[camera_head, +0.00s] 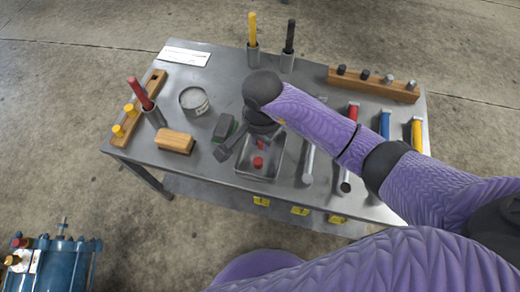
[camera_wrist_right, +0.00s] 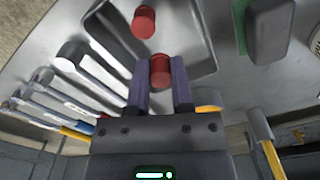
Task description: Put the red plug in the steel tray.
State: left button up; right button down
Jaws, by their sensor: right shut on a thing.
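My right gripper (camera_wrist_right: 160,75) is shut on a red plug (camera_wrist_right: 161,68), with one finger on each side of it. In the head view this held plug (camera_head: 261,144) shows in part under my wrist, over the far part of the steel tray (camera_head: 277,166). The tray's wall also shows in the wrist view (camera_wrist_right: 208,45). A second red plug (camera_head: 258,162) lies inside the tray, and it also shows in the wrist view (camera_wrist_right: 144,22). I cannot tell how high the held plug is above the tray floor. My left gripper is not in view.
A green-and-dark block (camera_head: 224,126), a wooden block (camera_head: 175,141) and a round tin (camera_head: 194,101) lie left of the tray. Several long-handled tools lie right of it. Cups with upright handles and wooden peg racks (camera_head: 372,85) stand around the grey table.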

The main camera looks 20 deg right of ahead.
aim_at(261, 148)
notch_tip(261, 148, down, 4)
jog(key=shift+s+r+b, duration=0.1)
jog(key=shift+b, duration=0.85)
jog(key=shift+r, duration=0.2)
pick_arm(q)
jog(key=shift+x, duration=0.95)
pick_arm(e)
jog(key=c, duration=0.5)
grip_release()
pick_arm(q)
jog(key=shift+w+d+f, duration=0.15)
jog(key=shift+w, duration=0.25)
pick_arm(e)
notch_tip(261, 148, up, 12)
jog(key=p, duration=0.7)
jog(key=shift+r+p, duration=0.1)
jog(key=shift+p, duration=0.25)
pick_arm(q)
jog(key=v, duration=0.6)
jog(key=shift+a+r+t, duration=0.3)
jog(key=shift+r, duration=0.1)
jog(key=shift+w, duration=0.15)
